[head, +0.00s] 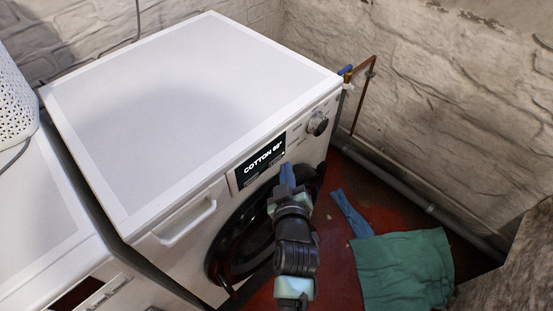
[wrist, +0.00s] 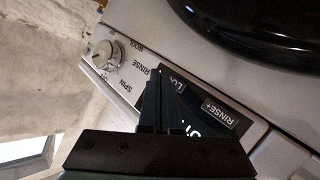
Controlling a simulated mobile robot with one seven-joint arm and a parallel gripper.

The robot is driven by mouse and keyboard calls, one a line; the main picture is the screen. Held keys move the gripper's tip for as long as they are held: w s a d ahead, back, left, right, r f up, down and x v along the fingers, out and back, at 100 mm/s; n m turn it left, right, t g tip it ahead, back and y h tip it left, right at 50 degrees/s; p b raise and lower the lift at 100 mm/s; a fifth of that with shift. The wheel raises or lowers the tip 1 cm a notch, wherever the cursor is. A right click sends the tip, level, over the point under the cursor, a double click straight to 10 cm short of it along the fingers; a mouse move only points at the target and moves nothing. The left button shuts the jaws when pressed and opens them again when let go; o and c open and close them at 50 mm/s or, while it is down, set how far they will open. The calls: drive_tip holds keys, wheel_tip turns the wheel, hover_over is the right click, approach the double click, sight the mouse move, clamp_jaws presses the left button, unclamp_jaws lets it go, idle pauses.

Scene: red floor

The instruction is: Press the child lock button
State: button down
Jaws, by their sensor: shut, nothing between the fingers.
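The white washing machine (head: 190,115) has a black display (head: 262,160) reading "COTTON" and a number. In the wrist view the display (wrist: 258,131) is tilted and partly hidden by my fingers, with a "RINSE+" label (wrist: 221,109) and another label, cut off by the fingers, beside it. I cannot make out a child lock marking. My gripper (head: 287,174) is shut and empty, at the lower right edge of the display. In the wrist view my gripper's fingertips (wrist: 158,74) are over the display's end, towards the dial. I cannot tell whether they touch the panel.
A round dial (head: 317,124) sits right of the display; it also shows in the wrist view (wrist: 103,54). The dark round door (head: 240,238) is below. A green cloth (head: 404,268) and a blue cloth (head: 351,213) lie on the red floor. A pipe runs along the wall.

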drive_tip(key=shift+w+a, duration=0.15)
idle(0.6)
drive_tip(key=shift+w+a, duration=0.15)
drive_tip(key=shift+w, duration=0.05)
drive_tip(key=shift+w+a, duration=0.25)
drive_tip(key=shift+a, duration=0.05)
idle(0.7)
drive_tip(key=shift+s+d, duration=0.55)
drive_tip(key=shift+s, duration=0.05)
idle(0.4)
drive_tip(key=s+d+b, duration=0.2)
drive_tip(key=s+d, duration=0.1)
drive_tip(key=shift+s+d, duration=0.25)
drive_tip(key=shift+d, duration=0.05)
